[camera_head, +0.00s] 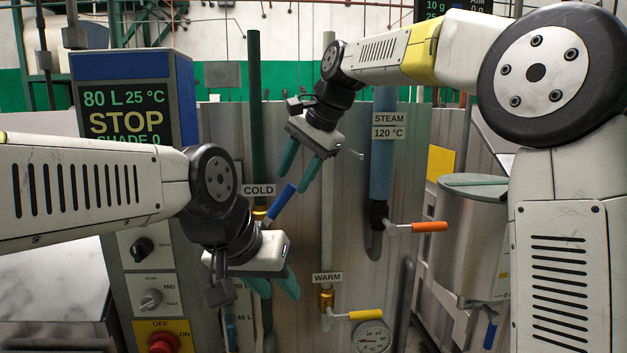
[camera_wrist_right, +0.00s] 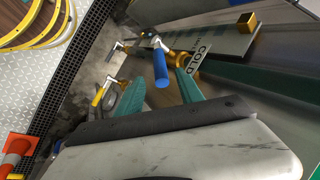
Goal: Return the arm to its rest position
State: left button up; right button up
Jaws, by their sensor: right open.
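My right gripper (camera_head: 293,181) is open and empty, its two teal fingers pointing down beside the COLD valve's blue handle (camera_head: 282,201). In the right wrist view the fingers of my right gripper (camera_wrist_right: 160,76) are spread, and the blue handle (camera_wrist_right: 160,68) appears between or beyond their tips; I cannot tell whether they touch. My left gripper (camera_head: 279,296) is lower, in front of the control panel's right edge. Its teal fingers are apart with nothing seen between them.
A metal drum (camera_head: 470,240) stands at right. An orange cone (camera_wrist_right: 18,148) is on the floor.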

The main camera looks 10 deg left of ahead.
jog(key=s+d+n+t, duration=0.15)
jog(key=s+d, duration=0.25)
jog(key=d, duration=0.9)
jog(key=s+d+f+n+t+h, duration=0.2)
jog(key=s+d+f+n+h, duration=0.1)
jog(key=s+d+f, duration=1)
jog(key=s+d, duration=0.4)
jog(key=shift+f+n, duration=0.3)
jog(key=shift+n, duration=0.05)
jog(key=shift+s, duration=0.1)
